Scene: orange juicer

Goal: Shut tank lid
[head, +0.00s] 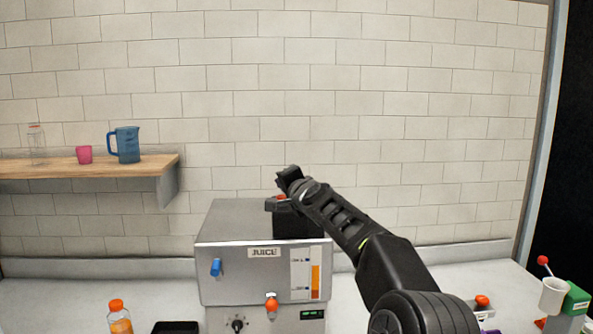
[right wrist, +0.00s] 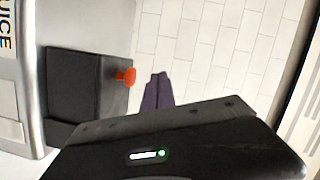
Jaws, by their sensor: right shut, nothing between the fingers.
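The steel juicer (head: 225,225) stands on the counter with a JUICE label and a level gauge on its front. A black lid-like piece (head: 297,222) with an orange knob (head: 281,197) is at the right of its top, partly hidden by my right arm. In the right wrist view the black piece (right wrist: 88,80) lies beside the steel casing, with the orange knob (right wrist: 126,75) sticking out. I cannot tell how far the lid is open. My right gripper (head: 284,178) is shut and empty, just above the knob; its fingers (right wrist: 157,90) appear apart from it. My left gripper is out of view.
An orange-capped bottle (head: 120,318) and a black tray (head: 175,328) are left of the juicer. A wall shelf (head: 90,168) holds a blue jug (head: 126,144), a pink cup (head: 84,154) and a jar (head: 36,145). A white cup (head: 553,296) and green box (head: 576,299) are far right.

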